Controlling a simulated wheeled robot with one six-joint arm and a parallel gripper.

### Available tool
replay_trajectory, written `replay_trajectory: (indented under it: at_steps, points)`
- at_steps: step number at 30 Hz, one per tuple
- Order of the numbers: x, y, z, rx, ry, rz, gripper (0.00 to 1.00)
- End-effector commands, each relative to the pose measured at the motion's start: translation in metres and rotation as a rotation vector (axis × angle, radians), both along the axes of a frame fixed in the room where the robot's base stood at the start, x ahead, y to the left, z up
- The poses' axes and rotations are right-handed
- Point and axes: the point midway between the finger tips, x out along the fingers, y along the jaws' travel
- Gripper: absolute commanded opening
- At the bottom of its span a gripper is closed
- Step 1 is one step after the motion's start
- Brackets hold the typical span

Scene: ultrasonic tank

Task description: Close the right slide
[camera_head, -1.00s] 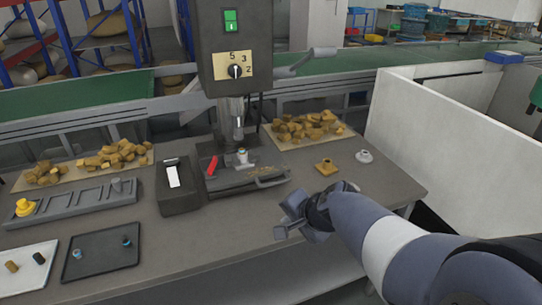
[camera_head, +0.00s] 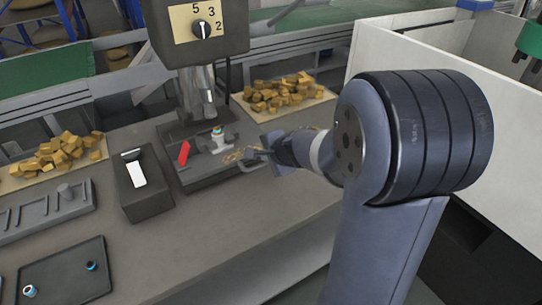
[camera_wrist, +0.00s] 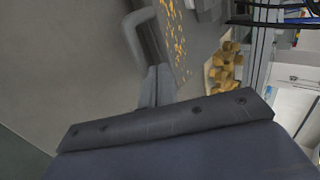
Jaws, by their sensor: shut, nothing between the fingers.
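The machine's grey base fixture (camera_head: 200,172) sits on the table under the spindle. It has a red lever (camera_head: 184,152) on its left and a small blue-topped part (camera_head: 217,134) in its middle. A grey handle (camera_head: 252,164) sticks out at its right side, and I take it as the right slide's handle. A grey bent handle (camera_wrist: 145,32) also shows in the wrist view, just beyond my fingers. My gripper (camera_head: 266,153) is shut and empty beside this handle; I cannot tell if they touch. The fingers (camera_wrist: 156,84) look narrow and together in the wrist view.
A black box with a white switch (camera_head: 138,174) stands left of the fixture. A dark tray (camera_head: 62,280) lies at the front left. Piles of brown pieces (camera_head: 285,92) lie on sheets at the back. A white partition (camera_head: 440,50) stands at the right.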

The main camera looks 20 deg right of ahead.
Motion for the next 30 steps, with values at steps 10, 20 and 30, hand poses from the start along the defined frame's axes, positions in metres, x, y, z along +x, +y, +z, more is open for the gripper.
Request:
replay_trajectory:
  at_steps: [10,20,30]
  points:
    - [0.028,0.008,-0.027,-0.001,0.000,0.001,0.00]
    - [0.030,0.009,-0.029,-0.001,0.000,0.001,0.00]
    - [0.056,0.016,-0.026,0.000,0.001,0.003,0.00]
